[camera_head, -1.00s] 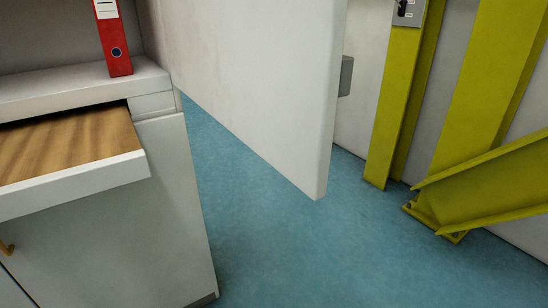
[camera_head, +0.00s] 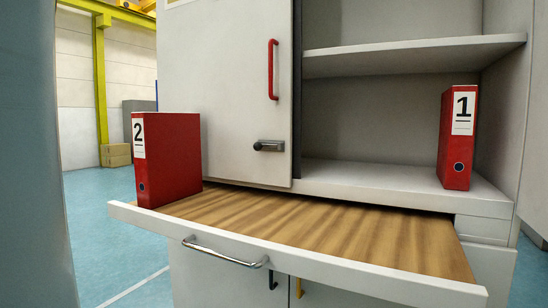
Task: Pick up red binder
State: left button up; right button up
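A red binder with a white label "1" (camera_head: 459,150) stands upright on the cabinet's lower shelf (camera_head: 370,182), at its right end. A second red binder with a label "2" (camera_head: 172,158) stands upright at the left end of the pulled-out wooden board (camera_head: 330,232). Both spines show a dark finger hole near the bottom. Neither of my grippers shows in the head view, and nothing touches either binder.
The white cabinet's sliding door (camera_head: 228,90) has a red handle (camera_head: 273,70) and a dark latch (camera_head: 269,146). An upper shelf (camera_head: 415,55) is empty. The board is bare right of binder 2. A chrome handle (camera_head: 225,255) juts from its front. Blue floor (camera_head: 100,215) lies open at left.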

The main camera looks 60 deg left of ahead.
aim_at(167, 146)
jog(key=u, duration=2.55)
jog(key=i+j+z, duration=0.1)
jog(key=j, duration=0.2)
jog(key=i+j, duration=0.2)
jog(key=i+j+z, duration=0.15)
jog(key=j, duration=0.2)
